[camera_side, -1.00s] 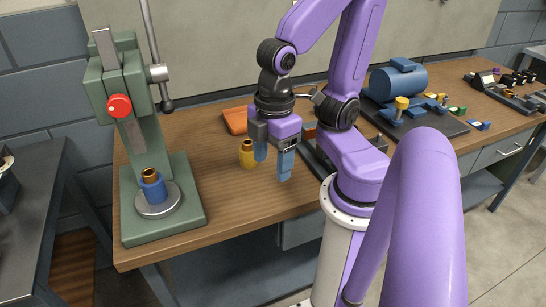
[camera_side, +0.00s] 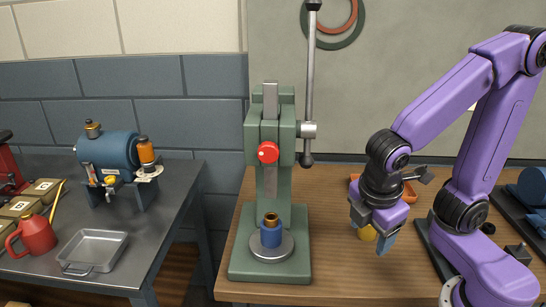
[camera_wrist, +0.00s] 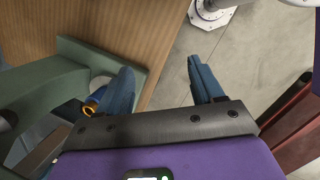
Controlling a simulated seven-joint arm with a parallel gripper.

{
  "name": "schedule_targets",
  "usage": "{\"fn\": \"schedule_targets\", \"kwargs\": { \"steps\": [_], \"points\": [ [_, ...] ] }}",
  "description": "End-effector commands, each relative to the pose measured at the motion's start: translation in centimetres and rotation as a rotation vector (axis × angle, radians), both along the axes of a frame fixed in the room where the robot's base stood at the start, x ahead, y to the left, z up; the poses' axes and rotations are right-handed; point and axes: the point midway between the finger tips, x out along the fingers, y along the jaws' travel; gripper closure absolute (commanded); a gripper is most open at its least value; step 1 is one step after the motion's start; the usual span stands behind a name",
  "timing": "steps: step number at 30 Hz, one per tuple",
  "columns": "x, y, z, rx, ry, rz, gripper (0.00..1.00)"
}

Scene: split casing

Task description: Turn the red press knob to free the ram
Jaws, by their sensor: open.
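The red press knob (camera_side: 268,152) has a small white mark and sits on the front of the green press (camera_side: 280,185) in the side view. Below it, a blue cup with a brass insert (camera_side: 271,233) stands upright on the press's round plate (camera_side: 272,251). My gripper (camera_side: 374,233) is open, right of the press and lower than the knob, apart from both. In the wrist view its two blue fingers (camera_wrist: 162,82) are spread with nothing between them. The knob cannot be made out in the wrist view.
A side table (camera_side: 165,225) holds a blue machine (camera_side: 107,150) and metal tray (camera_side: 95,248).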

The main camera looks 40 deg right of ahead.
Motion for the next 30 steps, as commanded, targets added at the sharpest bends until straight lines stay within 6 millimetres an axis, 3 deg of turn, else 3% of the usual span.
{"fn": "schedule_targets", "kwargs": {
  "steps": [6, 15, 23, 30],
  "points": [
    [3.7, 2.7, 1.2, -0.240, -0.055, 0.175, 0.33],
    [7.1, 7.9, 4.0, -0.569, -0.147, 0.369, 0.33],
    [7.9, 13.6, 7.2, -0.852, -0.247, 0.493, 0.33],
    [6.7, 19.0, 10.4, -1.102, -0.350, 0.564, 0.33]
  ]
}}
